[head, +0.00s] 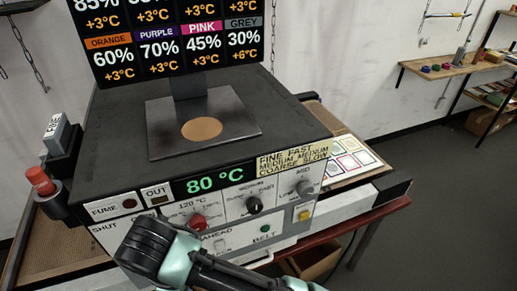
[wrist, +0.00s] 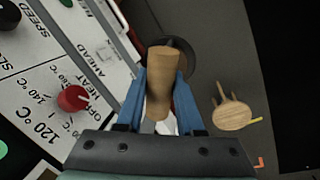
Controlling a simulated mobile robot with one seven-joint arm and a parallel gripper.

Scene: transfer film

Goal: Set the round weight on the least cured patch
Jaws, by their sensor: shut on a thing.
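In the wrist view my gripper (wrist: 160,95) has its two blue fingers shut on a tan wooden handle (wrist: 161,80). A dark round body (wrist: 180,52), which looks like the round weight, shows partly behind the handle. In the head view my arm crosses the bottom of the picture, and the fingers and weight cannot be made out there. Several coloured square patches (head: 350,158) lie on a pale sheet right of the machine. A screen (head: 172,40) lists orange 60%, purple 70%, pink 45% and grey 30%; its upper row is cut off.
The dark machine (head: 110,140) has a front panel reading 80 °C (head: 215,180), with knobs and a yellow button (head: 303,215). A red button (head: 40,181) stands at its left. A wooden stool (wrist: 233,114) stands on the floor. A shelf (head: 455,66) is at the far right.

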